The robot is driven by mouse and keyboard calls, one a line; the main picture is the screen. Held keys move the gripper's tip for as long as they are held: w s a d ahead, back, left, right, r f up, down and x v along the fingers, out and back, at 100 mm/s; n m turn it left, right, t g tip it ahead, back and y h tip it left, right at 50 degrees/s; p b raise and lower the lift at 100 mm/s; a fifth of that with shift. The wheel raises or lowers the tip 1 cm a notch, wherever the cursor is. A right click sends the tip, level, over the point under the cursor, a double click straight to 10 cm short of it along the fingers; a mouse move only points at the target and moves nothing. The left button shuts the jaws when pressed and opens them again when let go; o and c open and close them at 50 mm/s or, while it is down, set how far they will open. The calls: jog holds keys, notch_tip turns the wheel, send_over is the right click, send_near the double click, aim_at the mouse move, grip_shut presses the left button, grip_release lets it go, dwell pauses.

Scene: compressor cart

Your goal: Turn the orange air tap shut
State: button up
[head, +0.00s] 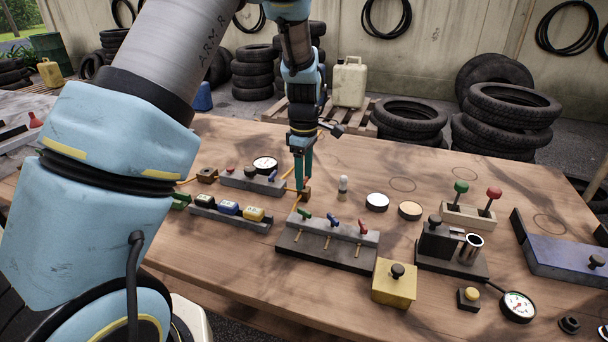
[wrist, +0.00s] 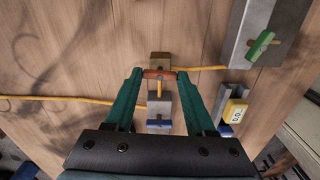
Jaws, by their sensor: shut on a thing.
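The orange air tap's handle (wrist: 158,74) shows in the wrist view as a short orange-brown bar lying left to right, beside a brass-coloured block (wrist: 160,60). My gripper (wrist: 160,75) has its teal fingers on the two ends of this bar, shut on it. In the head view my gripper (head: 303,186) points straight down at the small brown block (head: 305,195) behind the three-tap manifold. The handle is mostly hidden by the fingers there.
A yellow hose (wrist: 205,69) runs right from the block; another (wrist: 60,100) comes from the left. The grey manifold (head: 325,248) with green, blue and red taps stands close in front. A grey gauge block (head: 250,183) is to the left. A pale peg (head: 343,187) stands to the right.

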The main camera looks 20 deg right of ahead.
grip_shut()
jog(key=shift+m, duration=0.4)
jog(key=m, duration=0.3)
jog(key=shift+m, duration=0.3)
jog(key=m, duration=0.4)
jog(key=shift+m, duration=0.3)
jog(key=m, duration=0.4)
jog(key=shift+m, duration=2.2)
